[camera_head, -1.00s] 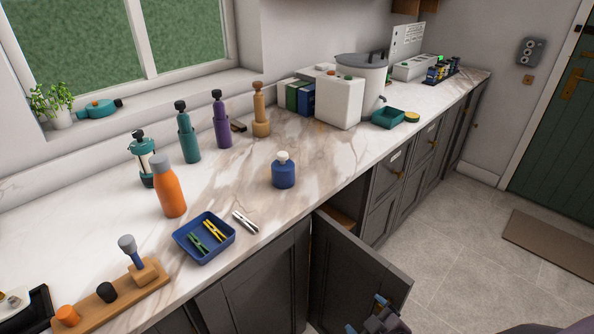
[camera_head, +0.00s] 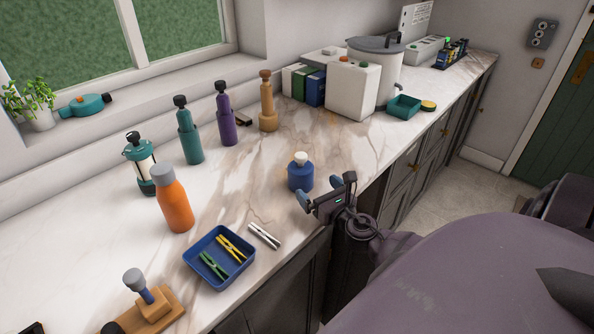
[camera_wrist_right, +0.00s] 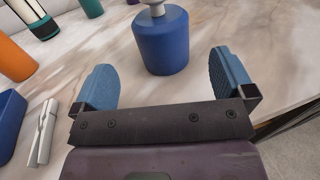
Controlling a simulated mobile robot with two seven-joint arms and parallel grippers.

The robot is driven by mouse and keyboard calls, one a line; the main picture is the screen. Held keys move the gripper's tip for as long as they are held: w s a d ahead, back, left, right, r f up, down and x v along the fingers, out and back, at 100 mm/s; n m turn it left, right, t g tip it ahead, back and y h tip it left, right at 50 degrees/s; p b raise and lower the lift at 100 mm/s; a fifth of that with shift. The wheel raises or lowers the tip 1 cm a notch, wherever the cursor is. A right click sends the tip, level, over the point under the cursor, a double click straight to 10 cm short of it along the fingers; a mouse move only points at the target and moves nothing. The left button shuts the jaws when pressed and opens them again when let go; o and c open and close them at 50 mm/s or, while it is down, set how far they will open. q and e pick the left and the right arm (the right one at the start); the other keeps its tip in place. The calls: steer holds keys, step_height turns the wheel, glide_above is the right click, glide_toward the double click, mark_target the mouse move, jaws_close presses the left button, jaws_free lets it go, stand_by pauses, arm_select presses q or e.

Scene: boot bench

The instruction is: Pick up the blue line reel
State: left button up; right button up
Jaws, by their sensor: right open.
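The blue line reel, a squat blue cylinder with a pale knob on top, stands upright on the marble worktop near its front edge in the head view (camera_head: 300,177). It also shows in the wrist view (camera_wrist_right: 161,43), ahead of my fingers and lined up with the gap between them. My right gripper (camera_head: 319,194) is open and empty at the worktop's front edge, just on the near side of the reel. Its two blue finger pads show apart in the wrist view (camera_wrist_right: 162,68), with no visible contact on the reel. My left gripper is out of view.
A blue tray (camera_head: 192,266) holding green and yellow pegs sits left of the gripper, with a pale peg (camera_head: 264,236) beside it. An orange bottle (camera_head: 174,203) stands further left. A white container (camera_head: 352,90) stands behind. The worktop around the reel is clear.

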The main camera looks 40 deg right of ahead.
mark_target(300, 170)
steer(key=w, duration=0.3)
steer(key=shift+w+d, duration=0.35)
steer(key=shift+w, duration=0.05)
steer(key=shift+w+d+f, duration=0.1)
steer(key=shift+w+d, duration=0.1)
steer(key=shift+w, duration=0.7)
steer(key=shift+w+d+r, duration=0.1)
steer(key=shift+w+d, duration=0.05)
steer(key=shift+w, duration=0.75)
steer(key=shift+w+d+f, duration=0.1)
steer(key=shift+w+d, duration=0.1)
steer(key=shift+w, duration=0.7)
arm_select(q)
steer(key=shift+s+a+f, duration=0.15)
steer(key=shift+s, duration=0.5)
arm_select(e)
steer(key=c, duration=0.9)
steer(key=shift+c, duration=0.6)
arm_select(q)
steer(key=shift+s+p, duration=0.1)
steer(key=shift+p, duration=0.2)
